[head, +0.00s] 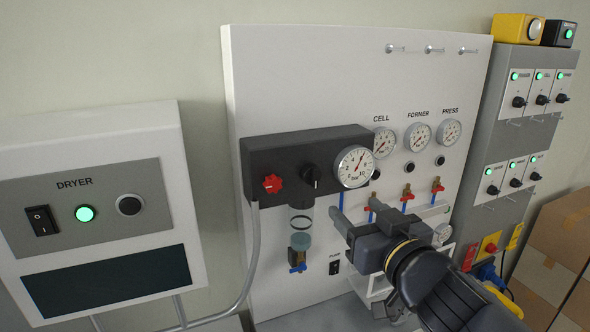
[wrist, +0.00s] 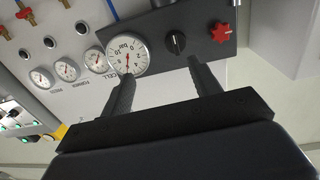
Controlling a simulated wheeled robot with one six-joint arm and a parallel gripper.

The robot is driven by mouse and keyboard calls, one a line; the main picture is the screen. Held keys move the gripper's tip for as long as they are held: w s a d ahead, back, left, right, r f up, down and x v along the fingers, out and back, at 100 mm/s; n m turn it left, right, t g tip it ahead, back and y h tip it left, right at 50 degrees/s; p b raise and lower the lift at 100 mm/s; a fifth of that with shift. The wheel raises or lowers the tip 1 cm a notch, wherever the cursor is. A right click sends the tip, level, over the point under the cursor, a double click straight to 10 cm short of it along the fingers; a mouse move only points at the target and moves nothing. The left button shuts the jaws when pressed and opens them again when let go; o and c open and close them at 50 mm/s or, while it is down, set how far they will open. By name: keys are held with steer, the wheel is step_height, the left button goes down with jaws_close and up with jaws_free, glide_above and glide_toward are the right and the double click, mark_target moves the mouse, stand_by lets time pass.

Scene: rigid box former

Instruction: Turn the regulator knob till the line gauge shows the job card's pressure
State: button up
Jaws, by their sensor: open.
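The black regulator block (head: 254,155) is on the white panel. It carries a black knob (head: 311,177) with a pale pointer mark, a red star-shaped knob (head: 272,184) and the round line gauge (head: 355,166) marked in bar. The gauge needle points roughly up the dial; I cannot read an exact value. My gripper (head: 355,207) is open and empty, below and right of the block. In the wrist view, which is upside down, the black knob (wrist: 175,43) lies just beyond the open fingertips (wrist: 160,68), apart from them. No job card is recognisable.
Three smaller gauges, CELL (head: 381,142), FORMER (head: 418,137) and PRESS (head: 450,132), are to the right. Red-handled valves (head: 408,192) are below them. A clear filter bowl (head: 300,220) hangs under the block. The DRYER box (head: 90,200) is at left; cardboard boxes (head: 560,235) are at right.

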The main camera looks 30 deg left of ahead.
mark_target(316, 179)
steer(key=shift+n+y, duration=0.3)
steer(key=shift+y, duration=0.2)
steer(key=x, duration=0.4)
steer(key=s+a+x, duration=0.1)
steer(key=x, duration=0.7)
steer(key=shift+s+a+r, duration=0.2)
steer(key=shift+s+r, duration=0.05)
steer(key=shift+s, duration=0.05)
steer(key=shift+c, duration=0.2)
steer(key=c, duration=0.9)
steer(key=shift+c, duration=0.3)
steer(key=shift+n, duration=0.3)
steer(key=shift+n+b, duration=0.85)
steer(key=shift+n, duration=1.75)
